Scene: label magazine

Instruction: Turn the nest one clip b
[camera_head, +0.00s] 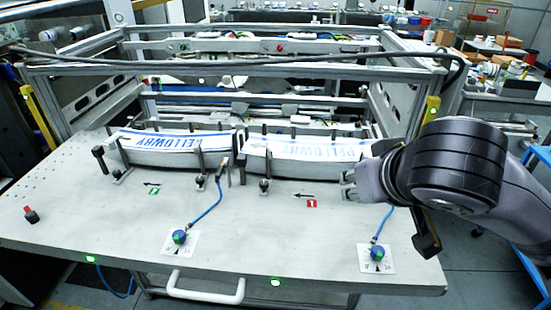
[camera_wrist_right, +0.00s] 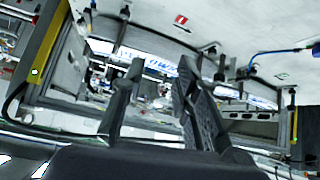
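Nest one (camera_head: 300,172), by the red "1" tag (camera_head: 312,203), holds a stack of white labels with blue print (camera_head: 305,149). The stack also shows in the right wrist view (camera_wrist_right: 160,62). Dark upright clips stand around the nest, one at its front left (camera_head: 265,185). I cannot read any clip letters, so I cannot tell which is clip b. My right gripper (camera_head: 349,184) is at the nest's front right end and hides what stands there. In the wrist view its two fingers (camera_wrist_right: 160,66) are apart, with nothing visibly held between them. My left gripper is not in view.
A second nest (camera_head: 165,160) with a similar label stack is to the left, by a green tag (camera_head: 153,191). Blue knobs (camera_head: 180,237) (camera_head: 377,252) sit on the front plate (camera_head: 110,225). A metal frame (camera_head: 240,69) stands behind. The plate's front left is mostly clear.

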